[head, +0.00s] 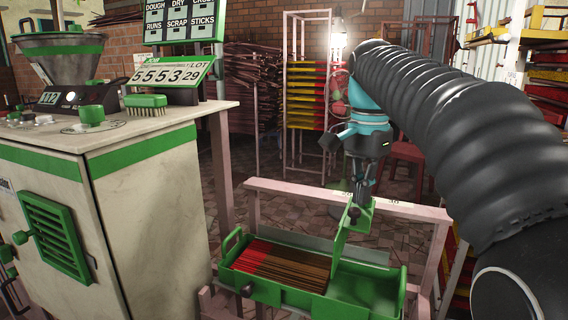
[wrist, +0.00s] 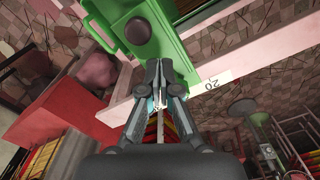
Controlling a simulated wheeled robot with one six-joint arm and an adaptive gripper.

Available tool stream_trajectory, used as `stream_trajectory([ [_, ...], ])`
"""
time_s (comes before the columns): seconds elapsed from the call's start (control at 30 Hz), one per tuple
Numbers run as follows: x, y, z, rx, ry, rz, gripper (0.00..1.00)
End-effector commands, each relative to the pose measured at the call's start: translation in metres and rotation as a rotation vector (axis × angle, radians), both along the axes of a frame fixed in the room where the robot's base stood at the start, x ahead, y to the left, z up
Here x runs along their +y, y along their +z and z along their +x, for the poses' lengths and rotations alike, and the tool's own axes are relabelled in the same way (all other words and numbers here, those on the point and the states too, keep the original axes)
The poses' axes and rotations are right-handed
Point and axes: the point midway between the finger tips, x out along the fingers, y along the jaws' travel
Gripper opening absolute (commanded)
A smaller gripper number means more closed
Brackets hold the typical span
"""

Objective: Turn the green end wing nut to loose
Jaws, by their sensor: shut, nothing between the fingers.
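A green end piece (head: 350,222) stands upright at the rail, its long plate reaching down into a green tray (head: 375,290). A small dark part shows near its top, too small to tell as a wing nut. My gripper (head: 357,202) points down at the top of this piece, very close; I cannot tell whether it touches. In the wrist view my gripper (wrist: 165,66) has its fingertips together beside the green metal (wrist: 180,52), with nothing seen between them. The fingers hide part of the green metal, and no wing nut shape shows clearly there.
Red and brown incense sticks (head: 285,265) lie in the tray's left part. A pale pink rail (head: 300,192) with number labels runs behind it. The green-trimmed cabinet (head: 150,200) fills the left.

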Motion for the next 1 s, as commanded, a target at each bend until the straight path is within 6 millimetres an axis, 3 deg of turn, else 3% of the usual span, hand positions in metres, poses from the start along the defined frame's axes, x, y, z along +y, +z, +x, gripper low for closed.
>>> stream_trajectory([
  [0.23,0.002,0.006,-0.003,-0.002,0.001,0.0,0.0],
  [0.73,0.002,0.055,-0.002,-0.002,0.0,0.0,0.0],
  [1.0,0.002,0.06,-0.003,0.0,0.0,0.0,0.0],
])
